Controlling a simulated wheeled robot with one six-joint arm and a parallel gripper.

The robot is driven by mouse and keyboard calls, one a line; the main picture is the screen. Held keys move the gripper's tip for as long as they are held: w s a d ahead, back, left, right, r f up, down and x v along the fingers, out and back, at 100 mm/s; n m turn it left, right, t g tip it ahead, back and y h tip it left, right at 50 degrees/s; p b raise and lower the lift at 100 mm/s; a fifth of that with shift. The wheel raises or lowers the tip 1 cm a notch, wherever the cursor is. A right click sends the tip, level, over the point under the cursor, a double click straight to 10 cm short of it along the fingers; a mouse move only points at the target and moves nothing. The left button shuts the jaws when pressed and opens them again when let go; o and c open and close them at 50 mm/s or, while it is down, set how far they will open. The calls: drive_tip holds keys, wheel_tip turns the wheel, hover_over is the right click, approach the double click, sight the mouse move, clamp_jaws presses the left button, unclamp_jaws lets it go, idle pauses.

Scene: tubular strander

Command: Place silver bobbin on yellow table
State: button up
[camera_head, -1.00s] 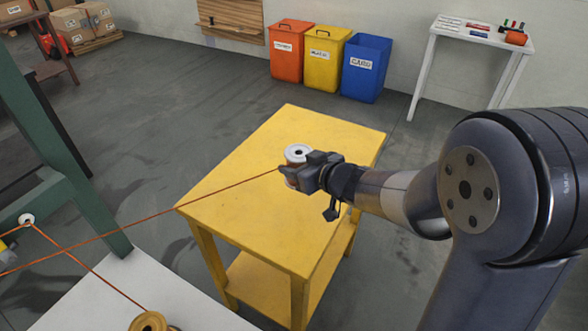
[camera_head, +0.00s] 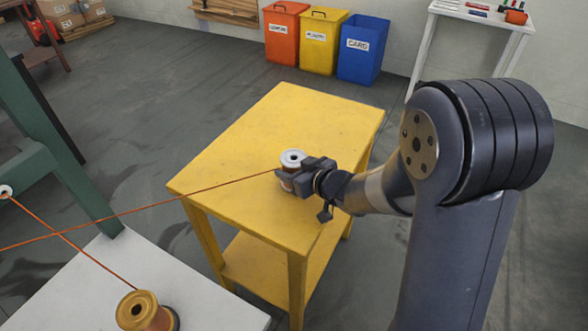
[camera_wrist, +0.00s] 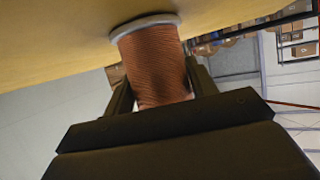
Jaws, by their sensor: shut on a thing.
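The silver bobbin (camera_head: 292,158) has a pale silver flange and is wound with copper wire. It is upright at the right part of the yellow table (camera_head: 270,125). My gripper (camera_head: 298,179) is shut on its side, reaching in from the right. In the wrist view the copper winding of the silver bobbin (camera_wrist: 152,62) shows between the dark fingers, with a flange close to the yellow table surface (camera_wrist: 70,35). I cannot tell whether the flange touches the table. The fingers partly hide the bobbin's lower part.
A copper wire (camera_head: 150,207) runs from the bobbin leftward. A golden bobbin (camera_head: 143,311) stands on a white surface (camera_head: 90,285) at lower left, near a green frame (camera_head: 50,160). Orange, yellow and blue bins (camera_head: 362,50) stand behind. The rest of the yellow table top is clear.

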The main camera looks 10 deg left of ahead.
drive_tip(key=o, duration=1.5)
drive_tip(key=shift+f, duration=0.1)
drive_tip(key=shift+o, duration=0.2)
drive_tip(key=shift+r, duration=0.25)
drive_tip(key=p+v, duration=0.2)
drive_tip(key=v, duration=1)
drive_tip(key=shift+f, duration=0.1)
